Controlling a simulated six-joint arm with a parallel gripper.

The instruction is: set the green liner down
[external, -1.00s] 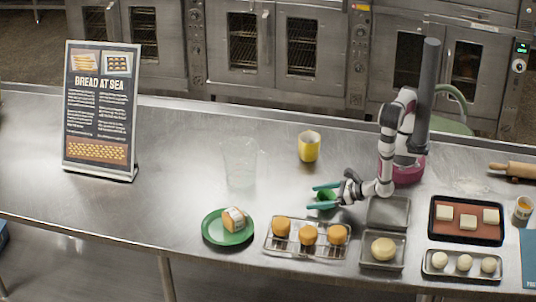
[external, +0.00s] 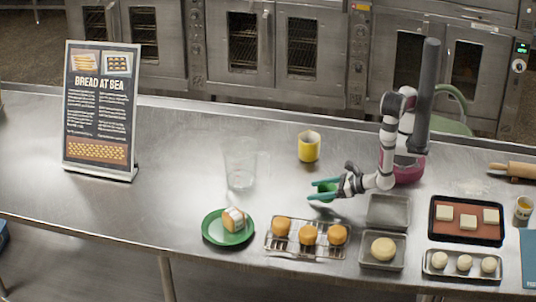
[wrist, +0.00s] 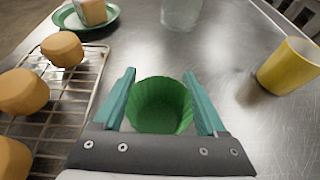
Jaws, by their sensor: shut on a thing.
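The green liner (wrist: 160,104) is a small fluted cup, seen from above in the wrist view with its mouth upward. It sits between the teal fingers of my gripper (wrist: 160,95), which are shut on its sides. In the external view the green liner (external: 326,189) shows between the fingertips of my gripper (external: 322,190), over the steel counter (external: 300,185) behind the cooling rack. I cannot tell whether its base touches the counter.
A clear container (external: 240,168) and a green plate (external: 229,227) with a bread piece are to the left. A wire rack (external: 306,238) with three buns lies in front. Metal trays (external: 389,211) are at right. Bare counter lies around the liner.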

